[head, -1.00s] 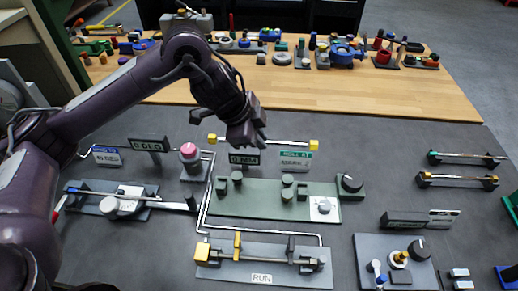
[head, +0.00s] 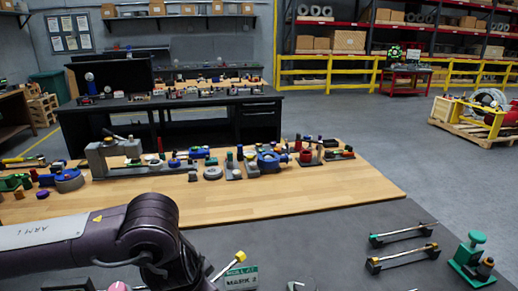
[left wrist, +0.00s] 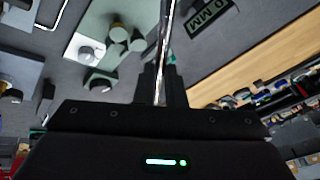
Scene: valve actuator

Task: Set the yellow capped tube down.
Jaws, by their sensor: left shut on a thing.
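The yellow capped tube shows in the head view as one yellow cap (head: 240,257) with a short length of thin rod slanting down left. Its other end is hidden or out of frame. In the left wrist view its shiny shaft (left wrist: 166,30) runs up from between the fingers of my left gripper (left wrist: 164,80), which is shut on it. The tube is apart from any rack in view. In the head view my left arm enters from the left, and its gripper is below the frame. My right gripper is in no view.
Two dark racks stand on the grey table at right, one with a green-ended tube (head: 404,233), one with an orange-ended tube (head: 402,258). A green device (head: 472,260) stands right of them. A green panel (left wrist: 120,30) with knobs lies below my left gripper. A wooden bench (head: 300,190) lies behind.

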